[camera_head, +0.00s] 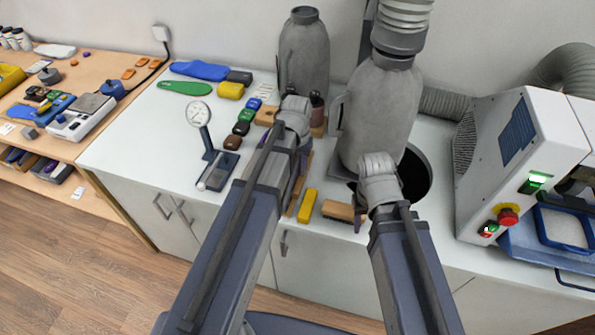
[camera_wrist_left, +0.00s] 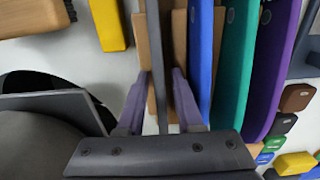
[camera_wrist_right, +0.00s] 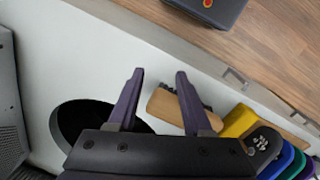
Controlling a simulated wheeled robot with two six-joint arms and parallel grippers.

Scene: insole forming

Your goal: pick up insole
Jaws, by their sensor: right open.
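Several insoles stand on edge side by side in the left wrist view: a dark grey one (camera_wrist_left: 158,45), a blue one (camera_wrist_left: 202,55), a green one (camera_wrist_left: 236,65) and a purple one (camera_wrist_left: 287,70). A wooden holder (camera_wrist_left: 180,40) shows beside the grey one. My left gripper (camera_wrist_left: 160,85) has its fingers close on either side of the grey insole and appears shut on it; in the head view the gripper (camera_head: 299,160) hides most of the holder. My right gripper (camera_wrist_right: 160,75) is open and empty above the counter, near a wooden brush (camera_wrist_right: 180,105).
A yellow block (camera_head: 308,205) lies beside the brush (camera_head: 340,211). A white machine (camera_head: 530,150) stands further right. A dial gauge (camera_head: 200,115) stands left.

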